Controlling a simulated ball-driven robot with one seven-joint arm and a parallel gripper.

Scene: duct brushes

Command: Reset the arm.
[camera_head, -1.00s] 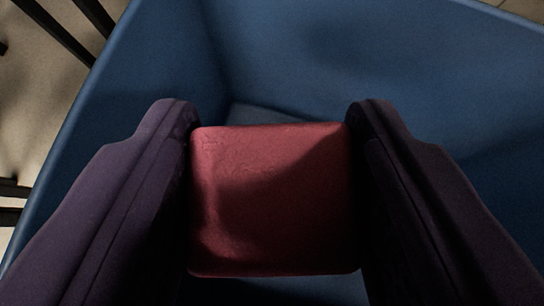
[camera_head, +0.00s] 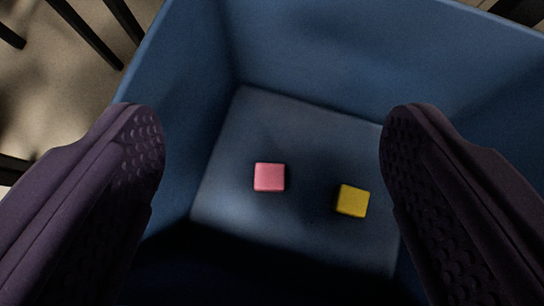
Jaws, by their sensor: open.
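My gripper (camera_head: 270,138) is open and empty, with its two dark purple fingers far apart at the left and right of the view. It is above a blue bin (camera_head: 330,45). A pink-red block (camera_head: 269,177) lies on the bin floor, between the fingers in the picture but well below them. A yellow block (camera_head: 352,201) lies on the bin floor to its right. The two blocks are apart from each other.
The bin's walls rise around the blocks on the sides in view. The near part of the bin is in dark shadow. Thin black legs (camera_head: 85,35) stand on the beige floor (camera_head: 60,80) outside, at the upper left.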

